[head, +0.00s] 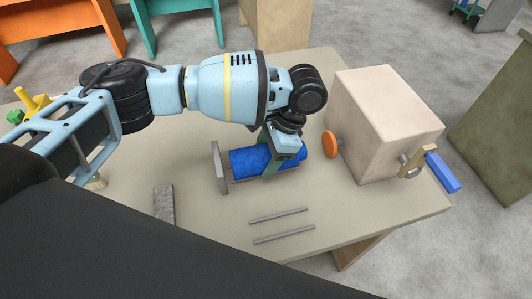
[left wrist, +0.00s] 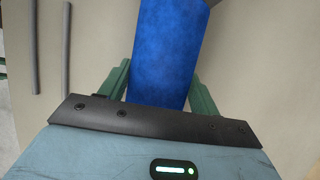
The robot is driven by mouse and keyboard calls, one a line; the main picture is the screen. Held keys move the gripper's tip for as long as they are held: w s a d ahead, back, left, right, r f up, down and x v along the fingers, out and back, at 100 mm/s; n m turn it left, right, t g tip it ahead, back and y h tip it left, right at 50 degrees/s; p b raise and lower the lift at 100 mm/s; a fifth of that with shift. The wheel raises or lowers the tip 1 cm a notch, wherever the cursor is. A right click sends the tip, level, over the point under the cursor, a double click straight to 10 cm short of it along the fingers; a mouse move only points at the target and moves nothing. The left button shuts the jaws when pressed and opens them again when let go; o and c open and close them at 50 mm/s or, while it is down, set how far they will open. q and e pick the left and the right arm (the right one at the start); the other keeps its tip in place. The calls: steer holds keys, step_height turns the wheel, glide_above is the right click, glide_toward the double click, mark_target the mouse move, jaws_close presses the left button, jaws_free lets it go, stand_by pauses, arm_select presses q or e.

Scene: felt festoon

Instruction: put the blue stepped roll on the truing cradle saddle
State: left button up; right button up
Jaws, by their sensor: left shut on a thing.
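In the left wrist view, the roll (left wrist: 168,50) runs between the two green fingers. A thin grey upright plate (head: 219,167) stands close to the roll's left end and appears to be part of the truing cradle. The saddle is mostly hidden by the roll, and I cannot tell whether the roll touches it. My right gripper is not in view.
A large beige box (head: 375,115) with an orange disc (head: 330,144) stands right of the gripper. Two thin grey rods (head: 278,215) lie in front of the roll. A dark grey block (head: 163,204) lies to the left. The table (head: 345,215) is bare at front right.

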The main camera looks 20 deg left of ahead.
arm_select(q)
steer(key=shift+f, duration=0.1)
steer(key=o, duration=1.2)
steer(key=p+v, duration=0.1)
steer(key=v, duration=1.1)
